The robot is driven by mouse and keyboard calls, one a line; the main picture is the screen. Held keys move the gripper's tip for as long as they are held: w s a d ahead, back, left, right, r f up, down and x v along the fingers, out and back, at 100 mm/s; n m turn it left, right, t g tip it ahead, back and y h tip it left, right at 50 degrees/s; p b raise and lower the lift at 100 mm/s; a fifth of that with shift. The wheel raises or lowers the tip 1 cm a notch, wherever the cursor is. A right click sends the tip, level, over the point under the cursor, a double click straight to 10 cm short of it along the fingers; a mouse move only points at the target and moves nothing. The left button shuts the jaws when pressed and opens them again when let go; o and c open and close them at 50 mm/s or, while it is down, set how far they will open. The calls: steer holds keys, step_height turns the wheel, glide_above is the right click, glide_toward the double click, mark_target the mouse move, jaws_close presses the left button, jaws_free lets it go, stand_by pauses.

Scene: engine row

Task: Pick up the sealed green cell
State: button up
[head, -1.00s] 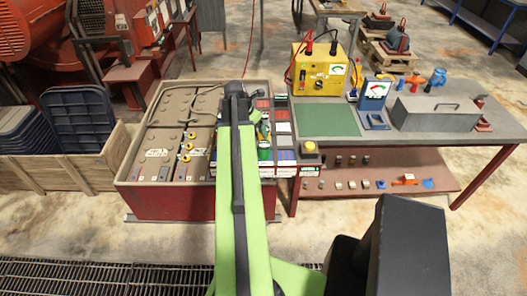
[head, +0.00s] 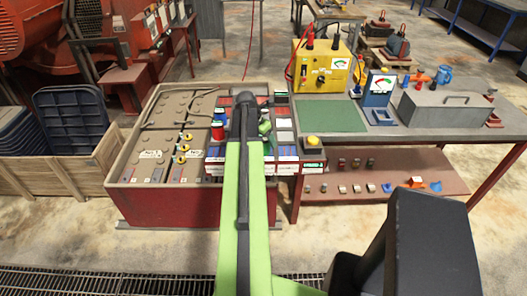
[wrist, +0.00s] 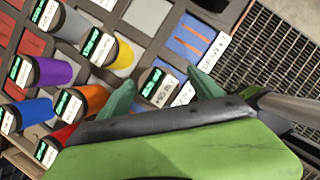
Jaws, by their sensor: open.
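My gripper (wrist: 162,92) shows in the wrist view with two teal fingertips apart. A cell with a dark rim and a white-and-green label (wrist: 154,86) stands between them. Its body is mostly hidden, so I cannot tell its colour or whether it is the sealed green cell. The fingers do not visibly grip it. No cell with a clearly green body shows in the wrist view. In the head view the cell rack (head: 283,150) lies partly behind my arm. Small green shapes there, close to my arm's end, cannot be told apart.
In the wrist view, yellow (wrist: 121,57), purple (wrist: 52,72), blue (wrist: 36,111) and orange (wrist: 90,98) cells stand close by. Floor grating (wrist: 262,58) shows at right. In the head view a large battery (head: 160,190) is left of the rack, and a workbench (head: 470,127) is right.

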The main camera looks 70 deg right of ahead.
steer(key=b+x, duration=0.2)
steer(key=x, duration=0.1)
steer(key=shift+f, duration=0.35)
steer(key=shift+r, duration=0.15)
jaws_close()
